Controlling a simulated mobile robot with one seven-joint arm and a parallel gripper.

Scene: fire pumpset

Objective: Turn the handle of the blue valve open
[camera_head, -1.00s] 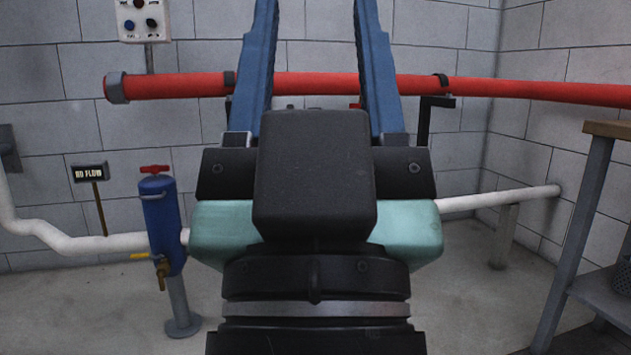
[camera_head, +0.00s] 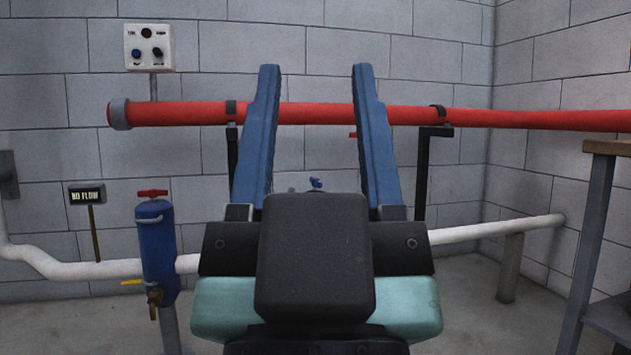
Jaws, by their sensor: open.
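A small blue valve handle (camera_head: 316,183) shows between the fingers of my gripper, just above the black block on my gripper. The rest of that valve is hidden behind my gripper. My gripper (camera_head: 315,72) is open and empty. Its two blue fingers point up in the picture, one on each side of the handle as seen from here. How far the handle lies beyond the fingers, I cannot tell. No contact shows.
A red pipe (camera_head: 180,113) runs along the block wall behind the fingers. A white pipe (camera_head: 90,270) runs below. A blue cylinder (camera_head: 157,240) with a red handle stands left. A control box (camera_head: 147,47) hangs above. A table (camera_head: 600,190) stands right.

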